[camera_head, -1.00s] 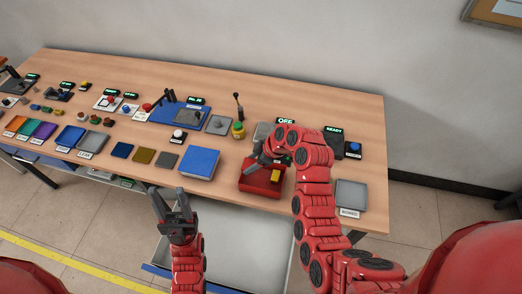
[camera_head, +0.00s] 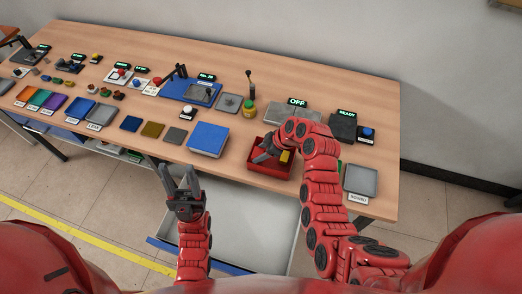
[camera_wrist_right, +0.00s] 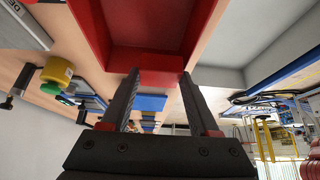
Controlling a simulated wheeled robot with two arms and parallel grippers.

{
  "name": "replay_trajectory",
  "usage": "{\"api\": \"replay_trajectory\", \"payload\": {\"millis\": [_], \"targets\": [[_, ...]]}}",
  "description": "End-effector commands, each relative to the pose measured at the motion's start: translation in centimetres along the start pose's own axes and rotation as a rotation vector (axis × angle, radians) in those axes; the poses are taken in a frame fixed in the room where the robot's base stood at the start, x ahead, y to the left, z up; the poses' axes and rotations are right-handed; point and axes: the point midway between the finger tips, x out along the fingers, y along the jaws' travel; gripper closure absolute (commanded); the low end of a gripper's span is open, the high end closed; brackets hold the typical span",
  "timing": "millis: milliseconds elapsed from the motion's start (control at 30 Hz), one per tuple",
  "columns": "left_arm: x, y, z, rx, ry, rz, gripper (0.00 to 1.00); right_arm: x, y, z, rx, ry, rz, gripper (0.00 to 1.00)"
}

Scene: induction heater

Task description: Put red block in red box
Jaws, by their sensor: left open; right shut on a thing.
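The red box (camera_head: 256,167) stands open near the table's front edge in the head view. It fills the top of the right wrist view (camera_wrist_right: 92,28). My right gripper (camera_head: 262,155) is over the box's left part, its fingers tilted down. In the wrist view my right gripper (camera_wrist_right: 160,76) is shut on a red thing between its fingertips; it blends with the red of the box, so I cannot tell its outline. No separate red block stands out. My left gripper (camera_head: 180,175) is open and empty in front of the table.
A yellow block (camera_head: 286,157) shows at the box's right part. A blue box (camera_head: 208,139) stands to the left, a grey tray (camera_head: 361,180) to the right. Behind are a grey device with an OFF display (camera_head: 298,102) and a dark READY device (camera_head: 343,125).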

Motion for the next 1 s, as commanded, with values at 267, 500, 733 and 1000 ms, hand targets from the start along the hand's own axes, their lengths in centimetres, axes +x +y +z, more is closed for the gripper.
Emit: {"api": "replay_trajectory", "payload": {"millis": [267,500,733,1000], "targets": [[-0.2,0.0,0.0,0.0,0.0,0.0,0.5,0.1,0.0,0.0,0.0,0.001,0.0,0.94],[-0.2,0.0,0.0,0.0,0.0,0.0,0.5,0.1,0.0,0.0,0.0,0.001,0.001,0.04],[-0.2,0.0,0.0,0.0,0.001,0.0,0.5,0.1,0.0,0.0,0.0,0.0,0.001,0.04],[-1.1,0.1,0.2,0.0,0.0,0.0,0.5,-1.4,0.3,0.0,-0.002,0.004,0.007,0.04]]}}
